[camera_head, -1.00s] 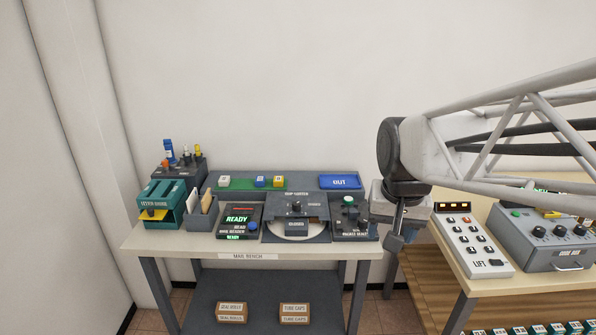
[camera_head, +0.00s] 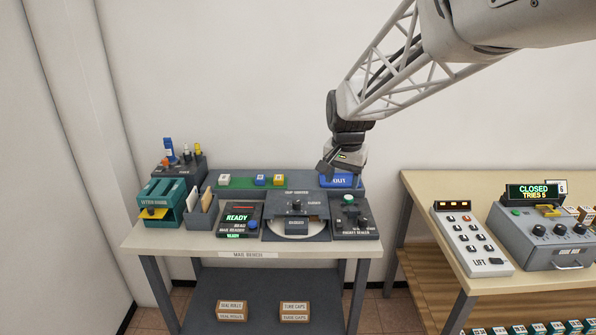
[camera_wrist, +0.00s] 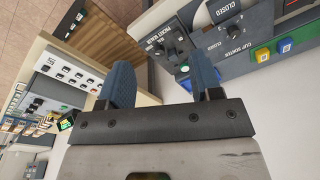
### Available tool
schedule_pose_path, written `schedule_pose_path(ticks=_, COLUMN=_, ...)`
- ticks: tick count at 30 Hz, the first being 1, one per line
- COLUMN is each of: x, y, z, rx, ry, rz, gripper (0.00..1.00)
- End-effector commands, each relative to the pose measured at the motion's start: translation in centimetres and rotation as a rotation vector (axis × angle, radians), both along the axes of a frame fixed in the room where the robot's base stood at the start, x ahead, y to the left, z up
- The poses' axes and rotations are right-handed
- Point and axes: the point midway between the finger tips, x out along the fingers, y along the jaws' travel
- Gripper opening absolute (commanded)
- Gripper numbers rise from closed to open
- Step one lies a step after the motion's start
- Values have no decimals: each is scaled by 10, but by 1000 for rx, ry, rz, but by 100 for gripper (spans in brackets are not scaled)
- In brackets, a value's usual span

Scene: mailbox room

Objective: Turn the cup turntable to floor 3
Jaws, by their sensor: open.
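The cup sorter (camera_head: 295,207) sits on the mail bench in the head view, a grey unit with a dark knob on top. A white round turntable (camera_head: 293,228) shows partly under its grey housing; no floor number on it is readable. The cup sorter (camera_wrist: 238,40) shows at the upper right there, tilted and partly cut off.
A panel with a green button (camera_head: 350,215) stands right of the sorter, and a READY display (camera_head: 239,220) stands left. Coloured cubes sit on a green strip (camera_head: 236,183) behind. A keypad (camera_head: 473,240) and a grey knob box (camera_head: 555,240) stand on the right table.

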Motion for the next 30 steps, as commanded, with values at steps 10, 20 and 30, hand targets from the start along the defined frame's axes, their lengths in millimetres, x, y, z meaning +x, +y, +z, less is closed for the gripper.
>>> schedule_pose_path(ticks=10, x=75, y=29, z=-32, rx=8, ry=30, rz=-89, gripper=59)
schedule_pose_path(ticks=20, x=140, y=58, z=-71, rx=12, ry=58, rz=-177, gripper=59)
schedule_pose_path(ticks=30, x=202, y=91, z=-122, rx=12, ry=85, rz=-267, gripper=59)
